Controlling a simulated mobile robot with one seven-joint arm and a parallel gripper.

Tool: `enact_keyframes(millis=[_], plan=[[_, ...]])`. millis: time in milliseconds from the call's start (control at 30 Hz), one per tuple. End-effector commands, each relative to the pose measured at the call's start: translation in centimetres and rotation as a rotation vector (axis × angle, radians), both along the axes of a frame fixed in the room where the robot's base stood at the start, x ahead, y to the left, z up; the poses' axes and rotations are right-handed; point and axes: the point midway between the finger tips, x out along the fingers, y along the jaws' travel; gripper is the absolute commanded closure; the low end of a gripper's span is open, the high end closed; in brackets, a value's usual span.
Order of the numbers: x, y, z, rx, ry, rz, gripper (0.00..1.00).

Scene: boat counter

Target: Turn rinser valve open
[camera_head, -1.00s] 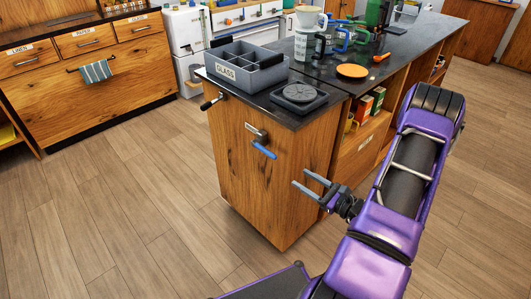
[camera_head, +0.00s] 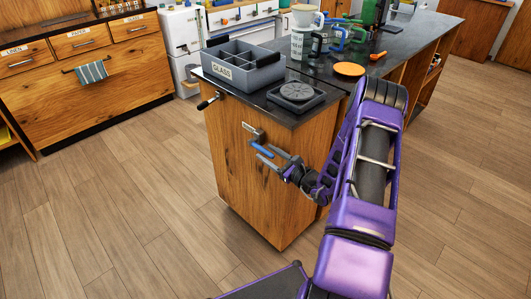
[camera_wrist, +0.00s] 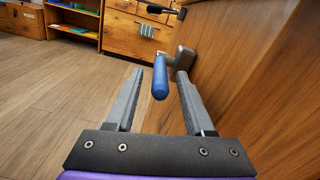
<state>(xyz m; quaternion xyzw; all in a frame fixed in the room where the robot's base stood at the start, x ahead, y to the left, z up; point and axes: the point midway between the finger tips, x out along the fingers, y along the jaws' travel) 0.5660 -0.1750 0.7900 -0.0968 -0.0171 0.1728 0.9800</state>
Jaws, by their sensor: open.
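The valve has a blue lever (camera_head: 261,149) and a grey metal mount (camera_head: 252,129) on the wooden end panel of the counter. The black square rinser (camera_head: 297,93) with a round grate sits on the countertop above it. My gripper (camera_head: 264,156) is open at the lever. In the wrist view, the blue lever (camera_wrist: 160,79) hangs down between the two fingertips, apart from both as far as I can see. Its grey mount (camera_wrist: 183,59) is behind the right finger's tip. The fingers (camera_wrist: 159,74) hold nothing.
A grey divided GLASS bin (camera_head: 240,66) stands on the countertop, with an orange disc (camera_head: 349,69) and several cups behind. A black crank handle (camera_head: 208,102) sticks out left of the valve. The wooden floor (camera_head: 110,190) to the left is clear.

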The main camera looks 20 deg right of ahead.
Motion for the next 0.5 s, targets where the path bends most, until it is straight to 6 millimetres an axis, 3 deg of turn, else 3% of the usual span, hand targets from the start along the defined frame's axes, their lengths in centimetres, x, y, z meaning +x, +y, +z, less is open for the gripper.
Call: enact_keyframes(millis=[200,467,500], plan=[[1.5,0.6,0.0,0.000,-0.001,0.000,0.47],[1.5,0.6,0.0,0.000,0.000,0.000,0.47],[1.5,0.6,0.0,0.000,0.000,0.000,0.52]])
